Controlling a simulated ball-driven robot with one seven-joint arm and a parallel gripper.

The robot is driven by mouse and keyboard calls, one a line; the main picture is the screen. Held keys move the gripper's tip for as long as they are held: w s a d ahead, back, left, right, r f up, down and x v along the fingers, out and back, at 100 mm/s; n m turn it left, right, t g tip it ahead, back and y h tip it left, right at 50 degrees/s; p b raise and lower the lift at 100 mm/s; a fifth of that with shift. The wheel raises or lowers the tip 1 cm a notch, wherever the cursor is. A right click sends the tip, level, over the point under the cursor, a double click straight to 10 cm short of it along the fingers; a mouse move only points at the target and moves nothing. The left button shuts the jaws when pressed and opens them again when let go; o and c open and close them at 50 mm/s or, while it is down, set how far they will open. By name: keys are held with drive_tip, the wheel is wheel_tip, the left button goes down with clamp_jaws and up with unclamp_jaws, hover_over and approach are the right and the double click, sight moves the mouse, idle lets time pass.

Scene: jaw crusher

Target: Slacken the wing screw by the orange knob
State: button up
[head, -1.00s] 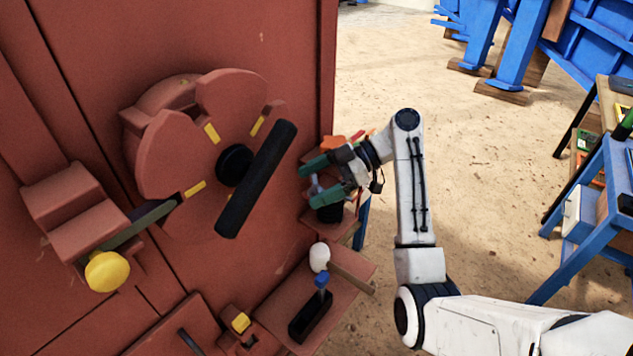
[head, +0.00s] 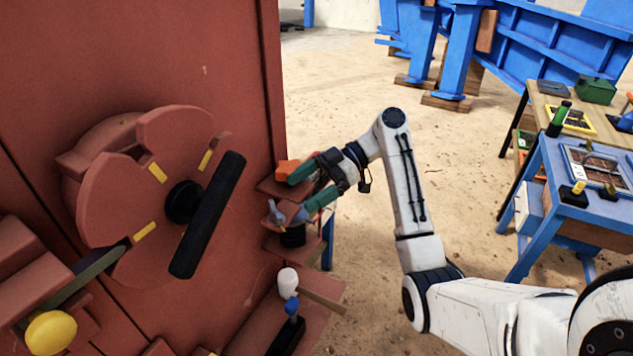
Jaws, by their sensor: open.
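The orange knob (head: 287,170) sits on a small red bracket at the right edge of the red machine. Below it a grey-blue wing screw (head: 275,212) stands on a lower red ledge, above a black round part. My gripper (head: 304,190) has two green fingers, spread apart and empty. It comes in from the right. The upper fingertip is close beside the orange knob and partly overlaps it in view. The lower finger is to the right of the wing screw and above it. Whether either finger touches anything, I cannot tell.
A large red wheel (head: 130,215) with a black bar handle (head: 208,214) is left of my gripper. A yellow knob (head: 50,333) is at lower left. A white-headed mallet (head: 288,282) lies on a lower shelf. A blue bench (head: 560,160) stands right. Sandy floor between is open.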

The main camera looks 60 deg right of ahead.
drive_tip(key=shift+v, duration=1.15)
